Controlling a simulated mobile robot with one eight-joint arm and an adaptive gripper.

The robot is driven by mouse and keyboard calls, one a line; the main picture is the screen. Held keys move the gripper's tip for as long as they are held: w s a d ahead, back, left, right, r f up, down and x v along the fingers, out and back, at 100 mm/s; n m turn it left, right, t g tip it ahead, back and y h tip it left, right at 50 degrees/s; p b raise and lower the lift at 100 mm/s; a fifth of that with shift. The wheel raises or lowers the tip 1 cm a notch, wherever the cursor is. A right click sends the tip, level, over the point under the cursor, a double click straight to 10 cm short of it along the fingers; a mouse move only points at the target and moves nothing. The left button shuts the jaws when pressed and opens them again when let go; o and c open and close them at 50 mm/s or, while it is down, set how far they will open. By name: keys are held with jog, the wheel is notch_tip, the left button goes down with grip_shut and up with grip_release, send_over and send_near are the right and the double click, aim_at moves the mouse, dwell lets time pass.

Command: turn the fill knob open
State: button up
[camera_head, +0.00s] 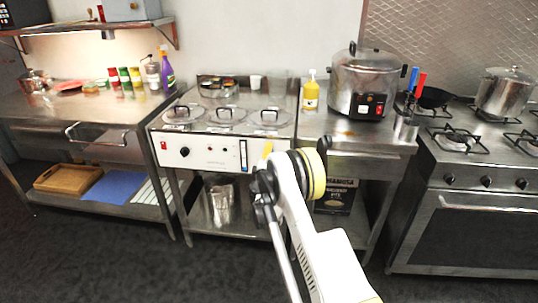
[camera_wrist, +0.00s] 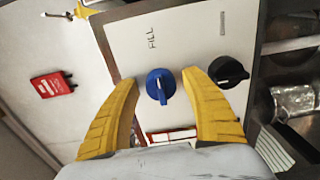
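The fill knob (camera_wrist: 160,85) is blue with a pale pointer mark and sits on a pale panel beside the printed word FILL in the wrist view. My gripper (camera_wrist: 160,80) is open, with one yellow finger on each side of the knob. I see gaps between the fingers and the knob, so it is not gripped. In the head view my gripper (camera_head: 266,162) is at the right end of the white-fronted counter unit (camera_head: 205,152). The fill knob cannot be made out there, probably hidden by my arm.
A black knob (camera_wrist: 228,72) sits close beside the right finger in the wrist view. A red tag-like object (camera_wrist: 52,85) is at left. In the head view, lidded pans (camera_head: 226,116) top the unit, and a large cooker (camera_head: 363,85) and a stove (camera_head: 470,165) stand to the right.

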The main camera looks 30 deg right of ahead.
dwell(0.3)
jog(key=v, duration=1.2)
jog(key=s+a+r+m+g+y, duration=0.1)
jog(key=s+a+r+m+g, duration=0.15)
jog(key=s+r, duration=0.5)
jog(key=s+a+r+m+g+y, duration=0.15)
jog(key=s+r+m, duration=0.25)
jog(key=r, duration=0.6)
jog(key=s+a+m+g+y, duration=0.1)
jog(key=s+a+y, duration=0.1)
jog(key=s+a, duration=0.3)
jog(key=s+a+f+m+g+y, duration=0.1)
jog(key=s+a+m+y, duration=0.1)
jog(key=s, duration=1.2)
jog(key=s+a+m+g+y, duration=0.1)
jog(key=s+a+g+y, duration=0.1)
jog(key=s+a, duration=0.5)
jog(key=s+y, duration=0.1)
jog(key=s, duration=0.2)
jog(key=shift+a+f, duration=0.35)
